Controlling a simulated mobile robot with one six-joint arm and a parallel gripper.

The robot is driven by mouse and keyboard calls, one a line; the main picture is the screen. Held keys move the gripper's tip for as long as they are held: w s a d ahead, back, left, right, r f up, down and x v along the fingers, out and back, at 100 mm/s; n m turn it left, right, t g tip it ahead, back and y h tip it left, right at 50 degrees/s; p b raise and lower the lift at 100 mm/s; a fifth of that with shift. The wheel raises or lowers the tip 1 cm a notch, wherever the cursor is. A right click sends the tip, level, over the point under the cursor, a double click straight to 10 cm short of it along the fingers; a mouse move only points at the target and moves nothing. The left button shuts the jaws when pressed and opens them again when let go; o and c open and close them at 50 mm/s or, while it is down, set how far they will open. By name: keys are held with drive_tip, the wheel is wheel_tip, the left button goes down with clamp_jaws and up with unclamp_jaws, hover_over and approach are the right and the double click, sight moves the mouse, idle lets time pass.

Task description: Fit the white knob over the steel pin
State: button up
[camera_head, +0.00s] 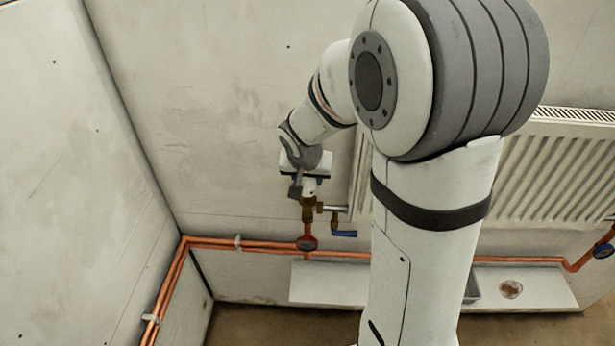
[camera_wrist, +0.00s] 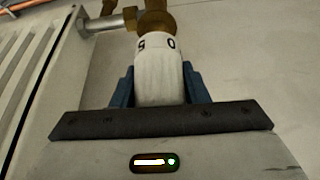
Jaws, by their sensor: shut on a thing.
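The white knob (camera_head: 309,187) is held in my gripper (camera_head: 301,184), in front of the wall and left of the radiator. In the wrist view the knob (camera_wrist: 160,68) is between the two blue fingers, which are shut on it. Dark marks, among them a "0", show on its far end. That end meets or nearly meets the brass valve body (camera_wrist: 157,22). In the head view the brass valve (camera_head: 307,212) is directly below the knob, roughly in line with it. The steel pin is hidden in both views, and I cannot tell whether the knob is around it.
The white radiator (camera_head: 560,165) stands at the right, partly behind my arm. Copper pipes (camera_head: 215,243) run along the wall. A white ledge (camera_head: 330,286) lies below.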

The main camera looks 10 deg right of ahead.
drive_tip(key=shift+f+b, duration=1.45)
drive_tip(key=shift+b, duration=0.6)
idle(0.7)
idle(0.3)
drive_tip(key=o, duration=1.7)
drive_tip(key=shift+r, duration=0.15)
drive_tip(key=shift+r+p, duration=2.9)
drive_tip(key=shift+r, duration=1.4)
